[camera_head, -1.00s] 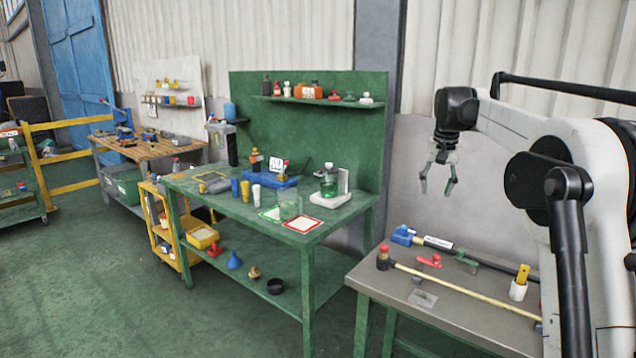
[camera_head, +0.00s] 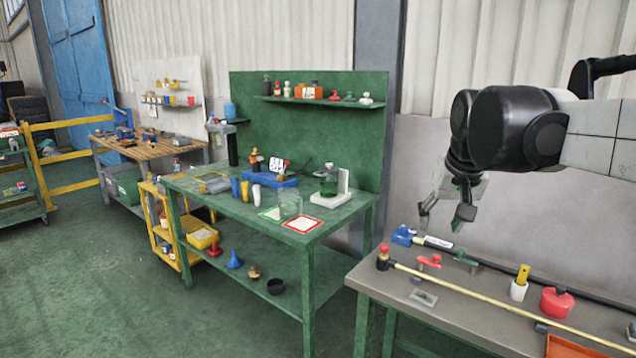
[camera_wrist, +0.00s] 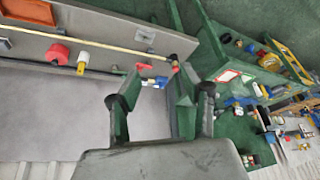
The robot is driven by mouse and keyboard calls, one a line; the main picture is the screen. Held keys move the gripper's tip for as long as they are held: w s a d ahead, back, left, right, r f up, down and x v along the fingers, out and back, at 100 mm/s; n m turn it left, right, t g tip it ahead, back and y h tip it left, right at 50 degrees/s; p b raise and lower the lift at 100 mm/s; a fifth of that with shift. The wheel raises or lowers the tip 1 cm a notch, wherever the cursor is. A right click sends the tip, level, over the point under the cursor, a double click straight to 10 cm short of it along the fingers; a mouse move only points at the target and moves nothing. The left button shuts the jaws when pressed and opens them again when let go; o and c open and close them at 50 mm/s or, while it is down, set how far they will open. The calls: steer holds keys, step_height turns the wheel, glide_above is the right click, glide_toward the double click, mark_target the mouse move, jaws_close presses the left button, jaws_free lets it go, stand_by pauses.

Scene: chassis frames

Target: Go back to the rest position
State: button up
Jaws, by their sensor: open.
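My gripper (camera_head: 446,212) hangs from my arm above the back of the grey table at the right in the head view. It is open and nothing shows between its fingers. In the wrist view my gripper (camera_wrist: 157,75) has its two green fingers apart, with the grey table (camera_wrist: 140,30) beyond them.
The grey table (camera_head: 445,315) holds a long rod (camera_head: 470,298), a red pot (camera_head: 556,302), a yellow-handled tool (camera_head: 520,283) and a blue fitting (camera_head: 403,236). The green workbench (camera_head: 255,225) stands to the left, with a blue tray (camera_head: 270,181) and a green bottle (camera_head: 329,181). Floor (camera_head: 90,290) at the left is clear.

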steer(key=s+a+f+t, duration=0.1)
steer(key=s+a+f, duration=0.1)
steer(key=s+f, duration=0.5)
steer(key=s+a+f+n+t, duration=0.1)
steer(key=s+f, duration=0.6)
steer(key=s, duration=0.7)
steer(key=shift+s+a, duration=0.25)
steer(key=shift+a, duration=0.2)
